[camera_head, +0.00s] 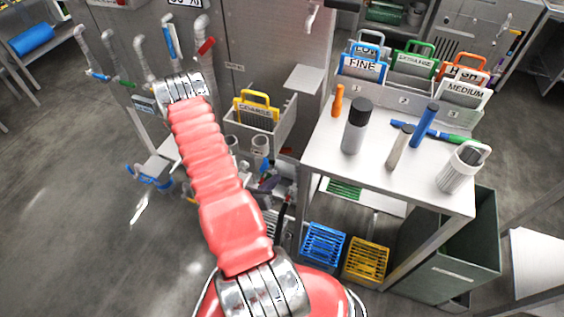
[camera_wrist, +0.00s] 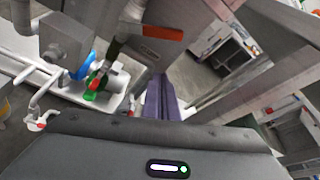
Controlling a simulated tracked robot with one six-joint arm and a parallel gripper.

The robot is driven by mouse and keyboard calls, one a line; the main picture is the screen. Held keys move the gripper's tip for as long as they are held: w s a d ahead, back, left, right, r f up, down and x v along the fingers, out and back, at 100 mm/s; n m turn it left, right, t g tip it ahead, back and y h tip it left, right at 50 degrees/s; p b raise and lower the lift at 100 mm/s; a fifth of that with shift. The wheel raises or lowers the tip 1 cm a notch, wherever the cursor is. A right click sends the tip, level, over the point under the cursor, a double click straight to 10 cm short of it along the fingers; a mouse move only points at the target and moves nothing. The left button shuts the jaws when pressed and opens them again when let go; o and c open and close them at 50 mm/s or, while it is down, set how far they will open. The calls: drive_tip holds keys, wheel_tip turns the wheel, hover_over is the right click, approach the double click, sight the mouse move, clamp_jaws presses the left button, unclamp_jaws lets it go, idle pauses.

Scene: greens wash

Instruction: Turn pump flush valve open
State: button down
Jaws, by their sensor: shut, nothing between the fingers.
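In the wrist view my gripper (camera_wrist: 162,98) is shut and empty, its two purple-grey fingers side by side and pointing away from me. A red lever handle (camera_wrist: 163,32) on a grey pipe is just beyond and above the fingertips, apart from them as far as I can tell. To the left are a blue round part (camera_wrist: 82,65) and a green handle (camera_wrist: 92,95) by white pipes. No label shows which of these is the pump flush valve. In the head view my red arm reaches up toward the pipes; my gripper is hidden there.
The head view shows grey pipes with a red handle (camera_head: 206,46) and a blue handle (camera_head: 172,40) on the cabinet. A white table (camera_head: 375,175) with bottles stands at right, with blue (camera_head: 322,245) and yellow (camera_head: 366,260) crates below.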

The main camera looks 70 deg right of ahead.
drive_tip(key=shift+d, duration=0.15)
drive_tip(key=d, duration=0.9)
drive_tip(key=shift+s+r, duration=0.25)
drive_tip(key=shift+r, duration=0.1)
idle(0.5)
drive_tip(key=shift+w+d+r, duration=0.1)
drive_tip(key=shift+w+r, duration=0.15)
drive_tip(key=shift+r, duration=0.2)
drive_tip(key=shift+w+r, duration=0.2)
drive_tip(key=shift+r, duration=0.25)
